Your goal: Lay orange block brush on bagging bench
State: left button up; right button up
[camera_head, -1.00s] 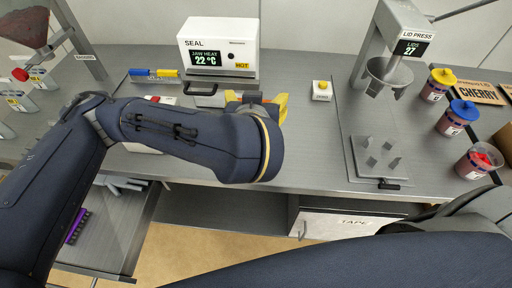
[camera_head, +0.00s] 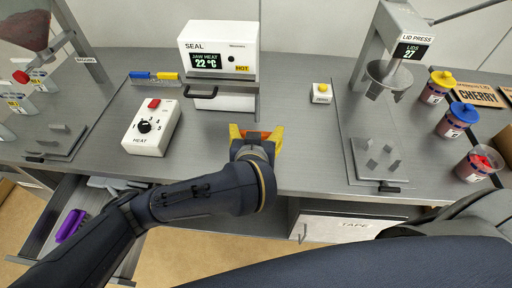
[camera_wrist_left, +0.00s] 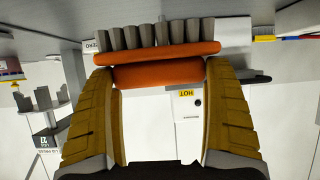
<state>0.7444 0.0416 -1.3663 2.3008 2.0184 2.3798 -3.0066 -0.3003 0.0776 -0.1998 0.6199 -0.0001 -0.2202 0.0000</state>
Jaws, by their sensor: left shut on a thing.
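The orange block brush (camera_wrist_left: 160,75) has an orange body with a row of grey bristle tufts along one side. My left gripper (camera_wrist_left: 160,95) is shut on it, with yellow finger pads at both ends of the body. In the head view the left gripper (camera_head: 257,134) is over the front part of the grey bagging bench (camera_head: 305,150), in front of the sealer. Only a bit of the orange brush (camera_head: 264,134) shows there between the fingers. I cannot tell whether the bristles touch the bench. My right gripper is out of the picture.
The white sealer (camera_head: 218,50) stands behind the left gripper. An open drawer (camera_head: 40,228) holds a purple brush (camera_head: 70,226).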

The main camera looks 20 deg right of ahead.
pick_arm(q)
jog(key=shift+f, duration=3.25)
jog(key=shift+f, duration=0.1)
jog(key=o, duration=1)
jog(key=shift+s+r, duration=0.15)
jog(key=shift+r, duration=0.05)
jog(key=v, duration=0.5)
jog(key=shift+s+a+r, duration=0.1)
jog(key=shift+s+r, duration=0.3)
jog(key=shift+r, duration=0.05)
jog(key=shift+s+a+r, duration=0.1)
jog(key=shift+s+a, duration=0.1)
jog(key=shift+s, duration=0.2)
